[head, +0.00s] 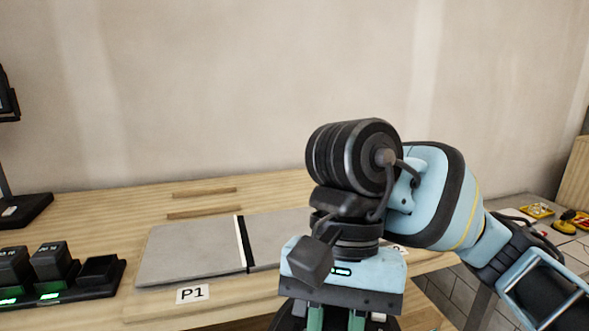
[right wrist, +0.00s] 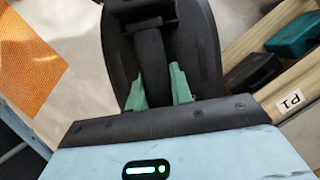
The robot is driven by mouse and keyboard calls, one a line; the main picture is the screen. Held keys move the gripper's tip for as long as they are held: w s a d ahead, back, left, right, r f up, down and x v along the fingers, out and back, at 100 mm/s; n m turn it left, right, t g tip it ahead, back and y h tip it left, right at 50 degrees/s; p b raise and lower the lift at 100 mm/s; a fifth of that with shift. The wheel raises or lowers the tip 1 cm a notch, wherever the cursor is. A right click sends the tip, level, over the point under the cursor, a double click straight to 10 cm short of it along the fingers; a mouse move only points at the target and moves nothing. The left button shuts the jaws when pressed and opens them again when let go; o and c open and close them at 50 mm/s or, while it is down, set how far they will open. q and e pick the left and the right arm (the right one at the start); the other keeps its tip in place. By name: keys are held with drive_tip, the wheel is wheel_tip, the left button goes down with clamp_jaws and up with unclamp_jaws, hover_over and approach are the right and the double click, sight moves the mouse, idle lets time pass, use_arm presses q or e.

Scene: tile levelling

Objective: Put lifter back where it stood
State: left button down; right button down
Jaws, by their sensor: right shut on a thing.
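The lifter (right wrist: 152,60) is dark, with a broad rounded base and a bar-like handle, seen in the right wrist view. My right gripper (right wrist: 155,88) is shut on its handle, with a green finger on each side. In the head view my right gripper (head: 335,319) points down at the bottom edge, in front of the workbench. Only a dark sliver of the lifter shows there; the rest is hidden or out of frame. I cannot tell the spot where the lifter stood. My left gripper is not in view.
Grey tiles (head: 188,255) lie on the wooden bench behind a P1 label (head: 193,294). A black charger (head: 85,291) with batteries is at left. Yellow items (head: 538,211) lie on a surface at right. An orange sheet (right wrist: 30,62) shows in the wrist view.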

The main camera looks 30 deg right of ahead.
drive_tip(key=d+f+n, duration=0.1)
drive_tip(key=f+n, duration=0.1)
drive_tip(key=w+f+n+g+h, duration=0.1)
drive_tip(key=f+n, duration=0.2)
drive_tip(key=d+f+n+h, duration=0.1)
drive_tip(key=f+n, duration=0.1)
drive_tip(key=f, duration=0.1)
drive_tip(key=shift+w+d+n+g, duration=0.3)
drive_tip(key=shift+w+n, duration=0.1)
drive_tip(key=shift+d+f+n+h, duration=0.35)
drive_tip(key=shift+f+n+h, duration=0.15)
drive_tip(key=shift+f+n, duration=0.25)
